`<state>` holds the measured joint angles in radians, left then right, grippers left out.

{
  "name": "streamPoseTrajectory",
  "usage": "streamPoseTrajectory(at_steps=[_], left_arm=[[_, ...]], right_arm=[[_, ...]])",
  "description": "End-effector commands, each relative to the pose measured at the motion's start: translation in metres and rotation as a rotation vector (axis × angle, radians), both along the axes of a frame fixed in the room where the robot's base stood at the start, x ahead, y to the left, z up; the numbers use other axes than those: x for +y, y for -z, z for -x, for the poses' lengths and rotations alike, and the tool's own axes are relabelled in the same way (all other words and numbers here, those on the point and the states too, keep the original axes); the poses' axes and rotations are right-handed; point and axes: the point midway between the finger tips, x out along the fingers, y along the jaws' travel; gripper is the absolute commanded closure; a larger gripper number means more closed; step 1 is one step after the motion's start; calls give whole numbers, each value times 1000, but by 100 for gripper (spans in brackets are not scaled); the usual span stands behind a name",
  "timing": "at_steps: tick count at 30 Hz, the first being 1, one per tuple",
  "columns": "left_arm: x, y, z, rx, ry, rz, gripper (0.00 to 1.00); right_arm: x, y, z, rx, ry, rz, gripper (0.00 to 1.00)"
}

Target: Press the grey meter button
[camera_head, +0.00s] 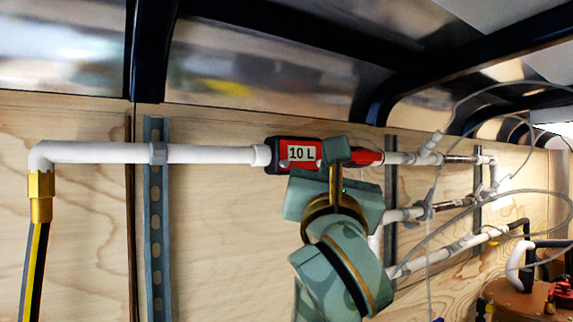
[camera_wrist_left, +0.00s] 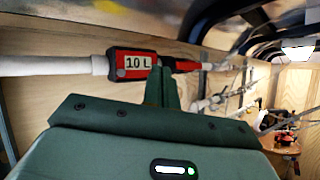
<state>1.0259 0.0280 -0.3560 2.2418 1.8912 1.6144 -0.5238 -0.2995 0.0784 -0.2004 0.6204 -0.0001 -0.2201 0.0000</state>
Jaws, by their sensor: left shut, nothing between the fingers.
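The meter (camera_head: 277,142) is a red and black block in the white pipe on the plywood wall, with a "10 L" display. The meter also shows in the left wrist view (camera_wrist_left: 114,54). A small grey button (camera_wrist_left: 121,73) shows below the display's left end. Another small grey spot sits near the display's lower right, close to my fingers. My left gripper (camera_head: 336,150) is shut and empty, with its fingertips in front of the meter's right part, hiding some of it. I cannot tell whether they touch it. My right gripper is in neither view.
The white pipe (camera_head: 100,153) runs left to an elbow with a brass fitting (camera_head: 40,196) and a black-yellow hose. A perforated metal strip (camera_head: 157,230) stands left of the meter. More pipes, loose cables and equipment are at right. The wall below the meter's left side is clear.

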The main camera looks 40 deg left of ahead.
Motion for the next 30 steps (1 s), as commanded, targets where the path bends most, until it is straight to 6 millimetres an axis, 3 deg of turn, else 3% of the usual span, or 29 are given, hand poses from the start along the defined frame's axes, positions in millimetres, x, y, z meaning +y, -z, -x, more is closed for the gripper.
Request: streamPoseTrajectory(at_steps=[8,21,30], left_arm=[[6,1,-2,-1,-3,-1,100],[59,2,-23,-1,-8,-1,100],[80,0,-33,-2,-4,-1,100]], right_arm=[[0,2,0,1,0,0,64],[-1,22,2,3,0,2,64],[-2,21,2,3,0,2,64]])
